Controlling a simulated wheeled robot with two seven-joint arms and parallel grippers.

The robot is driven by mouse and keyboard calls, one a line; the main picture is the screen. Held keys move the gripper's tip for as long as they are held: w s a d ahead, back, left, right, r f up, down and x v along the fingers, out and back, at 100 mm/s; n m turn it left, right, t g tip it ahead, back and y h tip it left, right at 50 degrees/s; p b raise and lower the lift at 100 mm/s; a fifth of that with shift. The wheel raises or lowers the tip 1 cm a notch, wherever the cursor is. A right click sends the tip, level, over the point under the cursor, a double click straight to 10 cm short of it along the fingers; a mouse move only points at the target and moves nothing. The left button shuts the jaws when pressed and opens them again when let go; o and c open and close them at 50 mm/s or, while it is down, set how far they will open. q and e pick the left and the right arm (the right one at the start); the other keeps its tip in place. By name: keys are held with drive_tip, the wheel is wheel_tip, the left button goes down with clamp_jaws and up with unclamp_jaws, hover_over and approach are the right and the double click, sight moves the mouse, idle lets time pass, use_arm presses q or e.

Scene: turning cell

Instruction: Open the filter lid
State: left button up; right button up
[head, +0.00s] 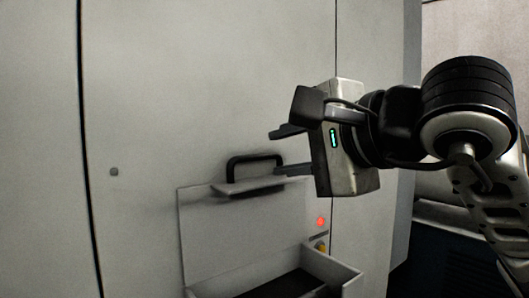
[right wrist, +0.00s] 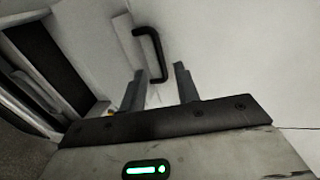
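The filter box (head: 340,278) is at the bottom of the head view, its top open on a dark inside. The grey lid panel (head: 235,235) stands raised behind it, near upright against the cabinet. A black bar handle (head: 253,160) sits on a small plate at the lid's upper edge; the handle also shows in the right wrist view (right wrist: 152,45). My right gripper (head: 273,152) is open, its fingers pointing left, just right of the handle. In the right wrist view the handle's lower end appears between the fingertips (right wrist: 158,69); I cannot tell whether they touch. My left gripper is out of view.
The pale cabinet front (head: 200,80) fills most of the head view, with dark vertical seams. A red light (head: 320,221) and a yellow knob (head: 320,245) sit right of the lid. The space before the upper cabinet looks clear.

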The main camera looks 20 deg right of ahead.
sight(257, 158)
drive_tip(key=x, duration=0.5)
drive_tip(key=shift+w, duration=0.15)
drive_tip(key=shift+f, duration=0.1)
clamp_jaws()
